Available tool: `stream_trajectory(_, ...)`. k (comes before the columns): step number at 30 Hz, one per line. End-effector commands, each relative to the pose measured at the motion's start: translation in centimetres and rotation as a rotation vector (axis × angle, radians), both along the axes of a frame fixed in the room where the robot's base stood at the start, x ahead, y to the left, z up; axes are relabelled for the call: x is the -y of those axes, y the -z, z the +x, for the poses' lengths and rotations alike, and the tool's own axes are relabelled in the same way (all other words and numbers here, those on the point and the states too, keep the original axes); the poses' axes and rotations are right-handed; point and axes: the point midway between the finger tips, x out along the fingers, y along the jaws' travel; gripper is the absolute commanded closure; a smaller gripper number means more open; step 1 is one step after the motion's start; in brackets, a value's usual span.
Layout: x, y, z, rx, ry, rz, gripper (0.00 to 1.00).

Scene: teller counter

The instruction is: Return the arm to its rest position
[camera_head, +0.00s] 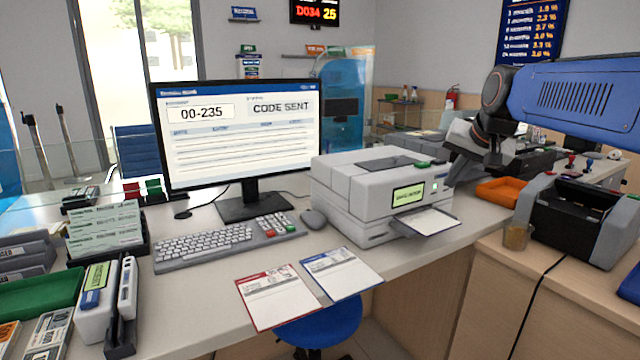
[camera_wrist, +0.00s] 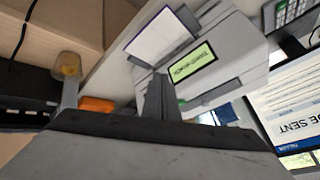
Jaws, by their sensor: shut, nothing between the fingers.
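My blue arm (camera_head: 575,100) reaches in from the right edge in the head view and bends down at its dark wrist. My gripper (camera_head: 458,172) hangs at the right end of the white-grey printer (camera_head: 335,180), beside its green-lit panel. I cannot tell whether it touches the printer. In the wrist view my gripper's fingers (camera_wrist: 158,97) are together, with nothing between them. The printer's label screen (camera_wrist: 192,67) and its output tray with a sheet (camera_wrist: 160,38) show just beyond the fingertips.
A monitor (camera_head: 240,135), keyboard (camera_head: 222,240) and mouse (camera_head: 314,218) stand left of the printer. Two forms (camera_head: 340,272) lie at the counter's front. An orange tray (camera_head: 500,191), an amber cup (camera_head: 516,237) and a dark-and-grey machine (camera_head: 578,215) are at right, below my arm.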

Motion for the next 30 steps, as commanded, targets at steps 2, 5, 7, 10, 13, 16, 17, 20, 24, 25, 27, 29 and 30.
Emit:
stream_trajectory(2,-0.7,1.8,-3.6,-0.021,-0.036,-0.029,1.00)
stream_trajectory(5,-1.3,4.3,-7.7,-0.049,-0.081,-0.066,1.00)
stream_trajectory(7,-1.6,6.2,-10.5,-0.069,-0.113,-0.092,1.00)
stream_trajectory(10,-2.1,9.0,-14.6,-0.097,-0.160,-0.127,1.00)
stream_trajectory(13,-2.3,12.1,-18.6,-0.125,-0.207,-0.162,1.00)
stream_trajectory(16,-2.5,15.3,-22.4,-0.153,-0.254,-0.196,1.00)
stream_trajectory(17,-2.6,16.2,-23.5,-0.160,-0.269,-0.207,1.00)
stream_trajectory(20,-2.6,19.2,-26.8,-0.185,-0.312,-0.237,1.00)
stream_trajectory(24,-2.6,22.2,-29.9,-0.208,-0.356,-0.266,1.00)
stream_trajectory(25,-2.6,22.7,-30.3,-0.212,-0.362,-0.269,1.00)
stream_trajectory(27,-2.6,23.4,-31.0,-0.218,-0.372,-0.277,1.00)
stream_trajectory(29,-2.5,23.8,-31.4,-0.221,-0.377,-0.280,1.00)
stream_trajectory(30,-2.5,23.9,-31.5,-0.222,-0.379,-0.281,1.00)
